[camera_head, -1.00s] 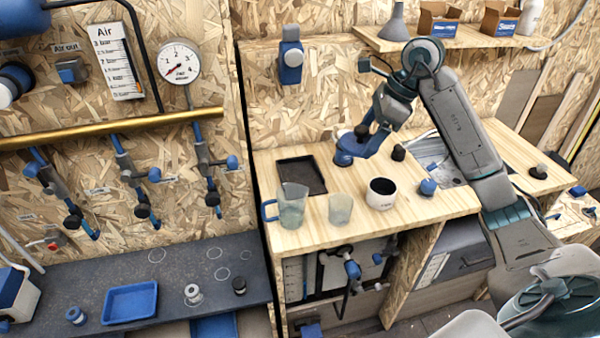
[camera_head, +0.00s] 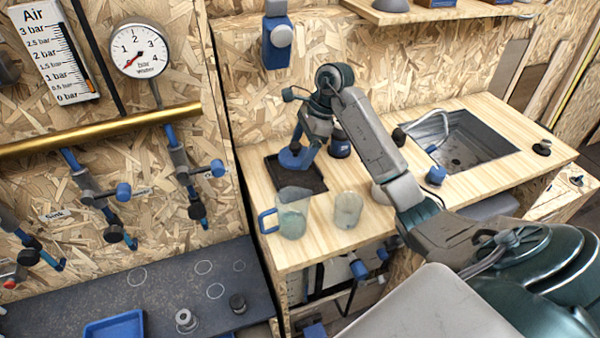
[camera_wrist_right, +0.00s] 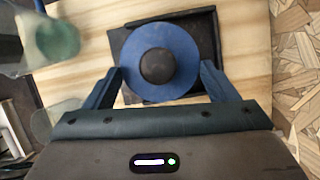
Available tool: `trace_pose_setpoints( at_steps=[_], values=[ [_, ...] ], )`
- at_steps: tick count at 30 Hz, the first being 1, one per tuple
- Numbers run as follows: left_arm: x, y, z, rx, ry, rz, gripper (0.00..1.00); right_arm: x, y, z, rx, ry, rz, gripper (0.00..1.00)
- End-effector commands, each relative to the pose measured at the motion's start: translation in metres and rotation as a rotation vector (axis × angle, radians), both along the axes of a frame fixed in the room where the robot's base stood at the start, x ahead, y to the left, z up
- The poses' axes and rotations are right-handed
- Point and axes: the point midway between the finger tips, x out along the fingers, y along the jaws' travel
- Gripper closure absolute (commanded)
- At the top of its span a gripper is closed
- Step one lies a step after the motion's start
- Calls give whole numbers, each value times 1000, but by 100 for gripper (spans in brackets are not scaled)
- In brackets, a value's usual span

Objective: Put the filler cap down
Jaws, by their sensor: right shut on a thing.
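The filler cap (camera_wrist_right: 160,62) is a round blue disc with a dark knob in its middle. My right gripper (camera_wrist_right: 160,88) is shut on it, with a blue finger at each side of the disc. In the head view my right gripper (camera_head: 296,156) is over the black tray (camera_head: 312,181) on the wooden bench, with the cap largely hidden by the gripper. In the wrist view the black tray (camera_wrist_right: 207,28) lies behind the cap. I cannot tell whether the cap touches it. My left gripper is out of view.
A clear jug (camera_head: 291,217) with a blue handle and a clear cup (camera_head: 347,209) stand in front of the tray. A dark blue container (camera_head: 340,146) stands close behind it. A sink (camera_head: 468,138) is at the right. A white mug is mostly hidden by my arm.

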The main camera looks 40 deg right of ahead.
Motion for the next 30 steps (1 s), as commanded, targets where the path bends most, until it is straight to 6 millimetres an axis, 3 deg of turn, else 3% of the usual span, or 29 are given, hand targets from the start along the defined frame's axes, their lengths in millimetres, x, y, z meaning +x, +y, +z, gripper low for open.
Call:
trace_pose_setpoints(
  at_steps=[1, 7, 11, 16, 29, 30],
  values=[
    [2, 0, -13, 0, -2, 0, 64, 0, 0, -13, 0, 0, 0, 43],
    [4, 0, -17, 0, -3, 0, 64, 0, 0, -23, 1, 1, -1, 43],
    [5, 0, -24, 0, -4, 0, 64, -1, 0, -43, 2, 3, 0, 43],
    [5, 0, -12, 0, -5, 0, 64, 0, 0, -62, 2, 3, 0, 43],
    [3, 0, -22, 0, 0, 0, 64, 0, 0, -70, 1, 0, 0, 43],
    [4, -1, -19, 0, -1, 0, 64, 0, 0, -68, 1, 0, 0, 13]
  ],
)
